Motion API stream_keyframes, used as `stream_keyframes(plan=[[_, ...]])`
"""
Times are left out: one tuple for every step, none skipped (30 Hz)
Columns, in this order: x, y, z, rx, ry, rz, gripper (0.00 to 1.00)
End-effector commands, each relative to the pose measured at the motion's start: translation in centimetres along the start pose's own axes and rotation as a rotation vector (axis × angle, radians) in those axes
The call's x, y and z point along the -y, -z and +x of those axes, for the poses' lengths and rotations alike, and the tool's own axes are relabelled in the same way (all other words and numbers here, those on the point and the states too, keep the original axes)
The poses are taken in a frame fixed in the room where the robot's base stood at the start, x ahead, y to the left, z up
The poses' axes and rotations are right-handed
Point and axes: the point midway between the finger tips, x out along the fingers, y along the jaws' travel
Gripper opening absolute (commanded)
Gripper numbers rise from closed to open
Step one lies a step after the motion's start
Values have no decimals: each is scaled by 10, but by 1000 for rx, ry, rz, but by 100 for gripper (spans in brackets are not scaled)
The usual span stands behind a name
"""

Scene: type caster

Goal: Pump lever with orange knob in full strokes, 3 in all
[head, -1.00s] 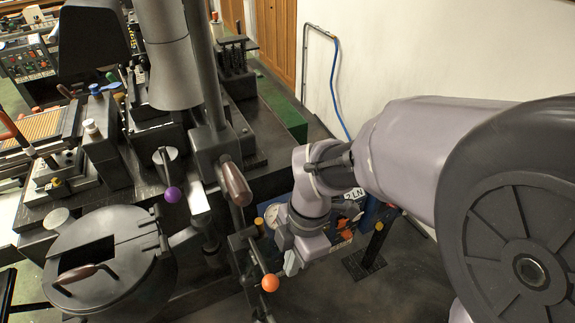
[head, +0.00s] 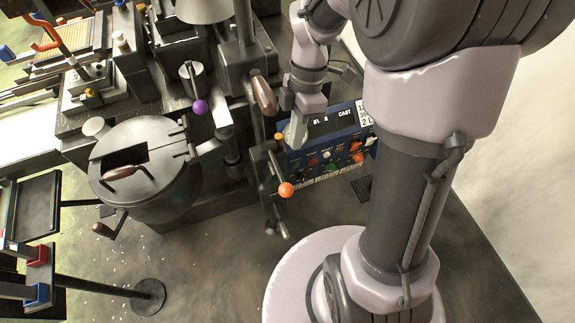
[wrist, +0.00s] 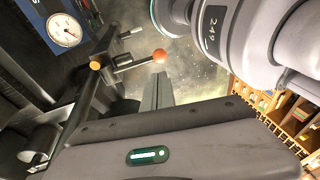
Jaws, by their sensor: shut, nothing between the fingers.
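The lever with the orange knob (head: 286,189) sticks out from the front of the machine, right of the round lidded pot, in the head view. Its dark rod (head: 277,168) slopes down toward the knob. The orange knob also shows in the wrist view (wrist: 160,55), at the end of its rod (wrist: 132,64). My gripper (head: 294,143) is above and slightly right of the knob in the head view. In the wrist view its fingers (wrist: 159,77) are together and empty, their tips just below the knob in the picture. I see no grip on the knob.
A purple-knobbed lever (head: 200,106) and a brown handle (head: 264,95) are left of my gripper. A blue control panel (head: 325,145) stands close behind it. The lidded pot (head: 135,160) is at left. A dial gauge (wrist: 64,30) shows in the wrist view.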

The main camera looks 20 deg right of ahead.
Motion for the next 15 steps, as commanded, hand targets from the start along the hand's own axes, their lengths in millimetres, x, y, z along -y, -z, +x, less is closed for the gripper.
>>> stream_keyframes(plan=[[0, 0, 9, 0, 2, 0, 0], [0, 0, 14, 0, 3, -1, 0], [0, 0, 23, 0, 3, -2, 0], [0, 0, 29, 0, 4, -2, 0], [0, 0, 36, 0, 3, -2, 0], [0, 0, 46, 0, 4, -2, 0], [0, 0, 52, 0, 4, -2, 0], [0, 0, 59, 0, 3, -1, 0], [0, 0, 68, -1, 4, -1, 0], [0, -1, 75, 0, 4, -2, 0], [0, -1, 81, 0, 4, -2, 0], [0, 0, 90, 0, 3, -1, 0], [0, 0, 96, -1, 4, -1, 0], [0, 0, 102, 0, 3, -1, 0], [0, 0, 109, 0, 3, -1, 0]])
